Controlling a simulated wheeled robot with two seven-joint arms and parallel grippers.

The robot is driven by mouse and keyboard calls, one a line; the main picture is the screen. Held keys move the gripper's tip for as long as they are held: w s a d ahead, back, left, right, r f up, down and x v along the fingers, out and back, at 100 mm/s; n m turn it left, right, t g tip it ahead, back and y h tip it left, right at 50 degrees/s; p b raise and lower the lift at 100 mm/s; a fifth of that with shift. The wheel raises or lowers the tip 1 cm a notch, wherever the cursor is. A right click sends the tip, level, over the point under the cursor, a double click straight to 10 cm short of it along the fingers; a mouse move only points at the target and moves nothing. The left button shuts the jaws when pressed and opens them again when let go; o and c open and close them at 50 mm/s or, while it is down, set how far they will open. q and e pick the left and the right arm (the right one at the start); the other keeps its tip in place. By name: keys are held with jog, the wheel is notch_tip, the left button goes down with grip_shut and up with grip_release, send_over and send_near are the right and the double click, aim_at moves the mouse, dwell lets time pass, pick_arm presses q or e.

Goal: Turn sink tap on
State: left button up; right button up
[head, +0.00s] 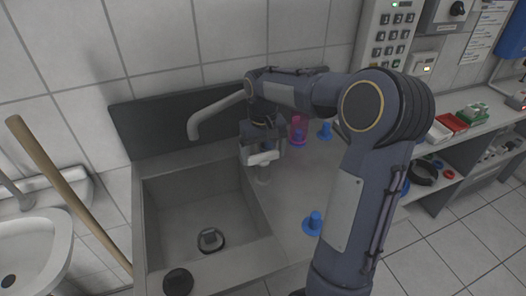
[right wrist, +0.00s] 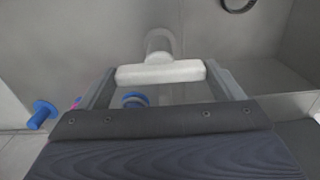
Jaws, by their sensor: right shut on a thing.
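The grey sink tap spout (head: 215,112) curves out over the left side of the steel sink basin (head: 160,205). The tap handle (head: 263,159) is a pale T-shaped bar on a short round stem, right of the basin. My right gripper (head: 262,152) is over the handle from above, with one finger at each end of the bar. In the right wrist view the white handle bar (right wrist: 160,72) spans the gap between the two fingers, and the right gripper (right wrist: 160,85) is shut on it. The arm hides the base of the spout. My left gripper is not in view.
Blue pegs (head: 313,222) and a pink item (head: 298,130) stand on the counter right of the sink. A wooden pole (head: 70,190) leans at the left by a white basin (head: 35,250). A keypad panel (head: 388,35) is on the back wall.

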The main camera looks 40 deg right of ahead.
jog(key=m+p, duration=0.1)
jog(key=m, duration=0.2)
jog(key=shift+r+m, duration=0.1)
jog(key=shift+m, duration=1.6)
jog(key=o, duration=0.8)
